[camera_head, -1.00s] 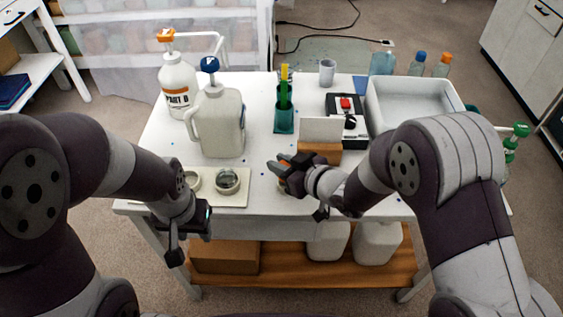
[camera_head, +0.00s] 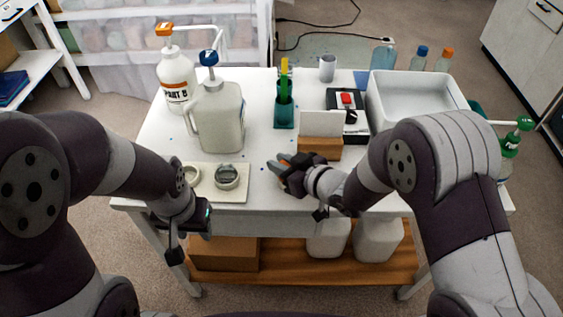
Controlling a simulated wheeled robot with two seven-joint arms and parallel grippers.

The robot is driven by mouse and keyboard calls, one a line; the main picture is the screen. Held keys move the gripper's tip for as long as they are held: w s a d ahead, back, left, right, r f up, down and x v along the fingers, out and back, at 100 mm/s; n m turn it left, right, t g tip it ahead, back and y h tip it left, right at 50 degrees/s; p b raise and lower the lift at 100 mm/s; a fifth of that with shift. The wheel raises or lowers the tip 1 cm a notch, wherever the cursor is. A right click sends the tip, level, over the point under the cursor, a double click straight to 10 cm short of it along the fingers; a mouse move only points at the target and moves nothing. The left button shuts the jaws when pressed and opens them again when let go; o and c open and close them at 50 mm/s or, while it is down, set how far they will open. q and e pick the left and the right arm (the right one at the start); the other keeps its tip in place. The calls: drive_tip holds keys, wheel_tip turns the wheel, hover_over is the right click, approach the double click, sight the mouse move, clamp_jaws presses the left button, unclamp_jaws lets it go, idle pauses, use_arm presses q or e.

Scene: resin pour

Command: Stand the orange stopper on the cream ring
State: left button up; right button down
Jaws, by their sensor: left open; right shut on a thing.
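My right gripper (camera_head: 281,167) is shut on the small orange stopper (camera_head: 284,162), over the front middle of the table; its fingers hide most of the stopper. I cannot tell whether the stopper touches the table. A cream ring (camera_head: 191,175) lies on the cream board (camera_head: 237,196) at the front left, left of the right gripper and apart from it. My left forearm stands close to the ring. My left gripper (camera_head: 204,221) is open and empty at the table's front edge, in front of the board; its fingers are hard to make out.
A grey round dish (camera_head: 228,177) sits on the board beside the ring. A big jug (camera_head: 220,120) and a pump bottle (camera_head: 177,82) stand behind. A wooden block with a white card (camera_head: 320,124), a green cup (camera_head: 284,113) and a white tray (camera_head: 416,103) stand further back.

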drive_tip(key=shift+f, duration=0.15)
drive_tip(key=shift+f+b, duration=0.35)
idle(0.3)
drive_tip(key=c, duration=0.9)
unclamp_jaws()
drive_tip(key=shift+c, duration=0.2)
drive_tip(key=shift+r, duration=0.1)
